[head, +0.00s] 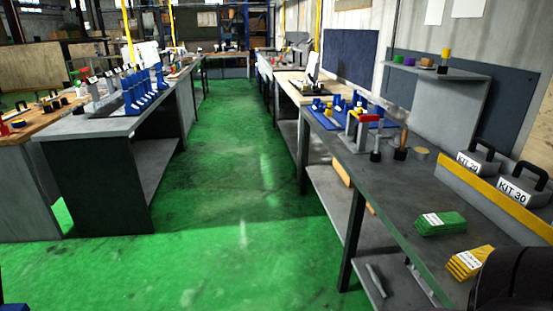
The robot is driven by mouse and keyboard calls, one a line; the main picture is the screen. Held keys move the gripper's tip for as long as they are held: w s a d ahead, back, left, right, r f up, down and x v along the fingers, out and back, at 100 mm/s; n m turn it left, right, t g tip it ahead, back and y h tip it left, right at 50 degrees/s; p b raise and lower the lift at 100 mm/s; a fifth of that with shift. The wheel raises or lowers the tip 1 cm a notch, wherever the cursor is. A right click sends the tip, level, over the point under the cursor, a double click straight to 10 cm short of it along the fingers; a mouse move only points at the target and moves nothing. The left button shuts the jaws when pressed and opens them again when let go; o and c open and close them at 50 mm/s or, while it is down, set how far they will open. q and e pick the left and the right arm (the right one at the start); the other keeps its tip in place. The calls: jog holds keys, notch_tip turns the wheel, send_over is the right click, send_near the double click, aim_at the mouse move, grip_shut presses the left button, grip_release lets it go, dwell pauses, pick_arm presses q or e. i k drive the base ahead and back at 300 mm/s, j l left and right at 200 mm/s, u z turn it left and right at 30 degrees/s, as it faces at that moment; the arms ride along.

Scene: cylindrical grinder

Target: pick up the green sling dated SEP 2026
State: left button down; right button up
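A folded green sling (440,223) with a white label lies flat on the dark grey bench at the right. The label print is too small to read, so I cannot tell its date. A folded yellow sling (470,262), also with a white label, lies nearer to me on the same bench, apart from the green one. Neither gripper can be made out in the head view. A dark rounded shape at the bottom right corner covers the bench's near corner.
A shelf (440,73) hangs above. A grey bench (95,122) stands left. The green floor (215,180) between is clear.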

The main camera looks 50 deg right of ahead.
aim_at(434, 224)
jog(key=i+j, duration=0.25)
jog(key=j, duration=0.2)
jog(key=z, duration=2.6)
